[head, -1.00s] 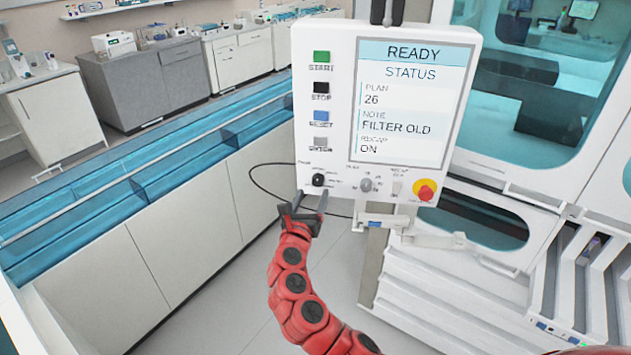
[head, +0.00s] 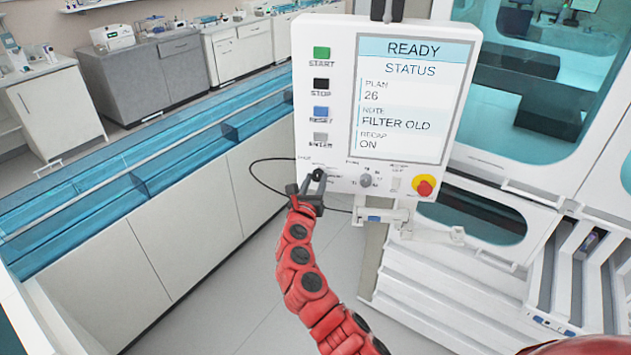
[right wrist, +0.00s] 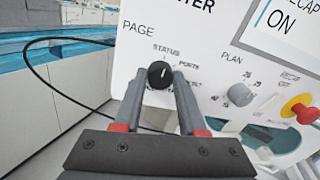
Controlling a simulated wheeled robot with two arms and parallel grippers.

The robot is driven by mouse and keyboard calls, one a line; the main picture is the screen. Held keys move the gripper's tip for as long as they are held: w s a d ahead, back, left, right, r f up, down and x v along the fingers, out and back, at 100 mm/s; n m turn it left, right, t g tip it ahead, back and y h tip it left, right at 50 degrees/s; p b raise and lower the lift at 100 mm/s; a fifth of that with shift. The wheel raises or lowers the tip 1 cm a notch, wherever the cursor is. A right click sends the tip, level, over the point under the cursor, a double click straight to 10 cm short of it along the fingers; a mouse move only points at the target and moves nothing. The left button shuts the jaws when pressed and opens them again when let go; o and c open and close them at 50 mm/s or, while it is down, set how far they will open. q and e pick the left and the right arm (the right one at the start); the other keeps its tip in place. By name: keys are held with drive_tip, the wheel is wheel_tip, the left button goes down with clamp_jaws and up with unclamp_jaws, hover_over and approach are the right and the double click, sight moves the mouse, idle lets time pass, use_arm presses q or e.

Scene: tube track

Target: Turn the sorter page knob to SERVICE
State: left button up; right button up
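The page knob (right wrist: 160,74) is a round black knob at the lower left of the white control panel (head: 343,110). Its white mark points up, toward the STATUS label in the right wrist view; other labels to its right are partly hidden or too small to read. In the head view the knob (head: 319,174) is partly covered by my gripper. My right gripper (right wrist: 160,82) has its two fingers on either side of the knob, apart, with a narrow gap beside it. The screen (head: 402,98) reads READY and STATUS. My left gripper is not in view.
The grey plan knob (right wrist: 239,94) and the red emergency button (head: 425,187) sit to the right on the panel. Push buttons (head: 321,83) line its left side. A black cable (head: 252,172) loops at the left. White counters with blue troughs (head: 150,180) stand at the left.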

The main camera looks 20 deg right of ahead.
clamp_jaws()
